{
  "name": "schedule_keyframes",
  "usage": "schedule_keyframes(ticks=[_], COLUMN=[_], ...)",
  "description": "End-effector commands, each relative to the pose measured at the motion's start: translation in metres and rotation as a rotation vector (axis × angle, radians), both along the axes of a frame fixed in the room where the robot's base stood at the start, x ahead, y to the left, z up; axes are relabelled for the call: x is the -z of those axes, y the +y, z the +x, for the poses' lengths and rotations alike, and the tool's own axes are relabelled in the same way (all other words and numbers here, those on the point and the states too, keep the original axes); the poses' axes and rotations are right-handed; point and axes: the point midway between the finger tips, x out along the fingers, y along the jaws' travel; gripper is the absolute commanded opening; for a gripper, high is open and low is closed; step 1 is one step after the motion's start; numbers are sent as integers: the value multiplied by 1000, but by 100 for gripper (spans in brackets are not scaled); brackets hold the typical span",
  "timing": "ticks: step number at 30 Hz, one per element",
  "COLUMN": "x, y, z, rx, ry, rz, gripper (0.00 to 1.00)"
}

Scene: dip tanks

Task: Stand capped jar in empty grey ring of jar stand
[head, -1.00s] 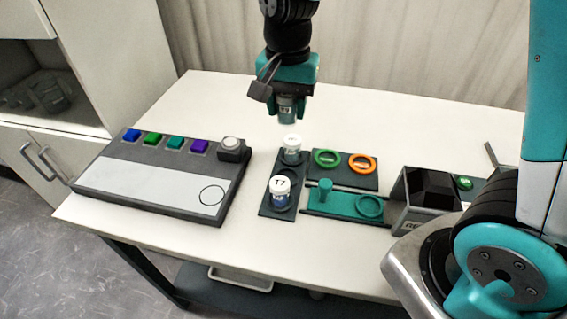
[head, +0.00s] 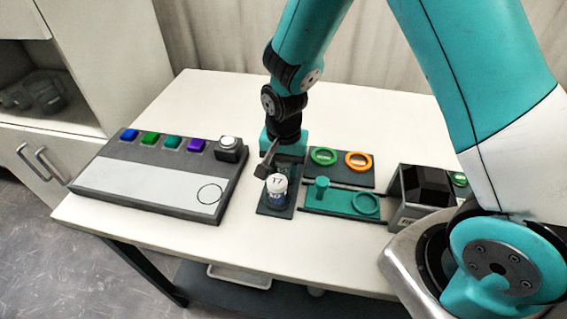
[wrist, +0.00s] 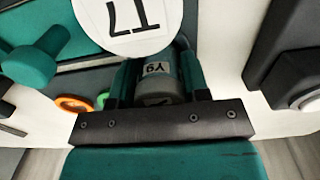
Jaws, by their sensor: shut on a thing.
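My gripper (head: 282,168) is lowered over the back part of the dark jar stand (head: 268,209). In the wrist view the gripper (wrist: 160,78) is shut on a grey cylindrical piece marked Y9 (wrist: 160,86), upright between its fingers. A blue jar with a white cap marked T7 (head: 278,186) stands upright in the front place of the stand, just in front of my gripper. Its cap also fills the upper middle of the wrist view (wrist: 128,22). My gripper hides the stand's back place, and I cannot tell whether the held piece touches anything below.
Green (head: 323,156) and orange (head: 359,161) rings lie on a dark plate to the right. A teal plate (head: 336,201) with a peg and ring lies in front of them. A grey button panel (head: 165,176) is at left; a dark box (head: 423,190) is at right.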

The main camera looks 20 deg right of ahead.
Motion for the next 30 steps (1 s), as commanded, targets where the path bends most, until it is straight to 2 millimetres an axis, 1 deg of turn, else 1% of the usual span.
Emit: schedule_keyframes(ticks=[4, 7, 8, 9, 11, 19, 23, 26, 30], x=[0, 3, 3, 2, 2, 2, -4, -12, -33], y=[0, 0, 0, 0, 0, 0, 0, 0, 0], z=[0, 0, 0, 0, 0, 0, 0, 0, 0], rx=[0, 0, 0, 0, 0, 0, 0, 0, 0], ry=[0, 0, 0, -1, 0, 0, 0, 0, -1], rz=[0, 0, 0, 1, 0, 0, 0, 0, 0], gripper=[18, 18, 44, 54, 67, 68, 68, 68, 68])
